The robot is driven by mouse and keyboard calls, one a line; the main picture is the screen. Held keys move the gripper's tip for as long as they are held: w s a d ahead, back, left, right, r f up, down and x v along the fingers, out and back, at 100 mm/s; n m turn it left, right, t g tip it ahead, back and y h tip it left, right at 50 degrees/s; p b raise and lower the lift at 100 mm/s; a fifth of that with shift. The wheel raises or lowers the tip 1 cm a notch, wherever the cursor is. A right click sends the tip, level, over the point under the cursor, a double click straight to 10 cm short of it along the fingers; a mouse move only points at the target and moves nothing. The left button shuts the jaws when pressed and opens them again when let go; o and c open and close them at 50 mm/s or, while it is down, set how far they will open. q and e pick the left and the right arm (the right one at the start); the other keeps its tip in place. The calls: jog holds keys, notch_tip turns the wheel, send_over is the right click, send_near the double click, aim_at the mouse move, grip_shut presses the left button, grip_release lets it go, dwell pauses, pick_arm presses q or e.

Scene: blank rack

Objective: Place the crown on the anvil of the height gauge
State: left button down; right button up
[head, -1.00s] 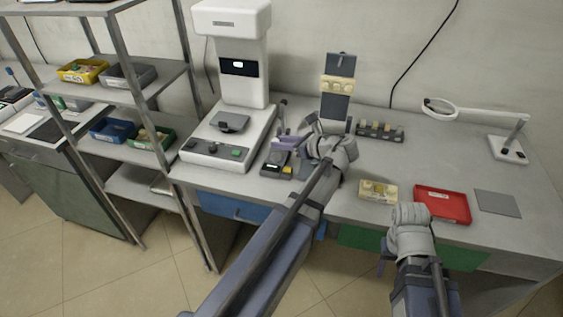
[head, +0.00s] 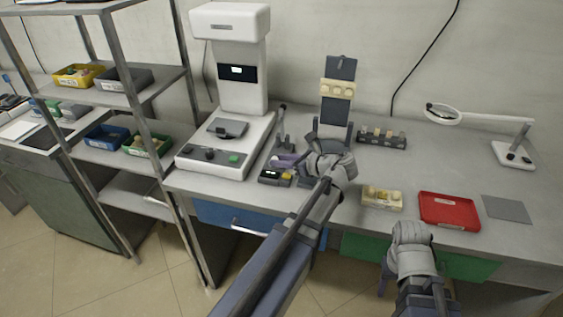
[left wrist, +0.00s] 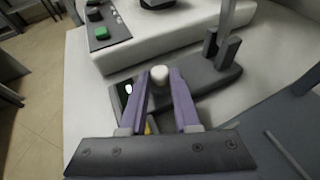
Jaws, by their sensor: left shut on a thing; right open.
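My left gripper (left wrist: 159,95) is shut on a small white crown (left wrist: 159,75), held between its purple fingertips. In the head view the left gripper (head: 286,160) is low over the height gauge, and the crown is too small to make out. The height gauge (head: 281,134) has a thin upright post and a dark base. In the left wrist view its base (left wrist: 215,78) lies behind and under the fingertips. I cannot tell the anvil apart or whether the crown touches it. My right gripper (head: 384,278) is open at the bench's front edge, mostly hidden by its wrist.
A white machine (head: 230,110) stands left of the gauge. A dark stand (head: 337,110) and a block rack (head: 381,138) are behind. A cream tooth tray (head: 382,198), a red tray (head: 449,210) and a grey mat (head: 506,208) lie right. A magnifier lamp (head: 512,152) stands far right.

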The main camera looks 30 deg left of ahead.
pick_arm(q)
jog(key=shift+f, duration=0.25)
jog(key=c, duration=0.6)
grip_release()
jog(key=shift+r, duration=0.1)
jog(key=shift+r, duration=0.25)
jog(key=p+v, duration=0.4)
jog(key=v, duration=0.7)
jog(key=shift+r+p, duration=0.1)
jog(key=shift+p, duration=0.2)
jog(key=shift+d, duration=0.45)
